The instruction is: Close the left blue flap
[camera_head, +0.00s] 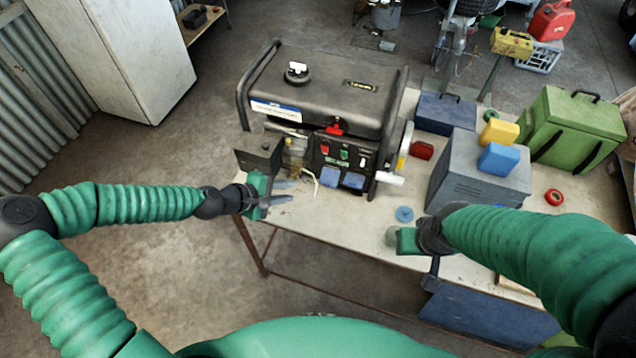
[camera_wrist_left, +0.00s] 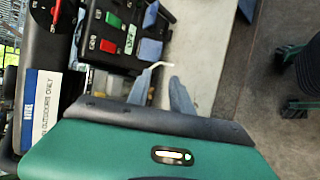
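The black generator (camera_head: 325,90) stands on the workbench. Two blue flaps sit side by side low on its front panel, the left blue flap (camera_head: 330,177) and the right blue flap (camera_head: 354,180); both seem to stick out from the panel. In the left wrist view the left flap (camera_wrist_left: 150,50) is the lower one, beyond the fingertips. My left gripper (camera_head: 287,191) is open and empty, left of the left flap and apart from it. Its two fingers also show spread in the wrist view (camera_wrist_left: 160,92). My right gripper (camera_head: 405,240) is over the bench's front edge; its fingers are not clear.
A white bent lever (camera_head: 315,182) juts out between my left gripper and the flaps. The bench top (camera_head: 335,222) before the generator is clear.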

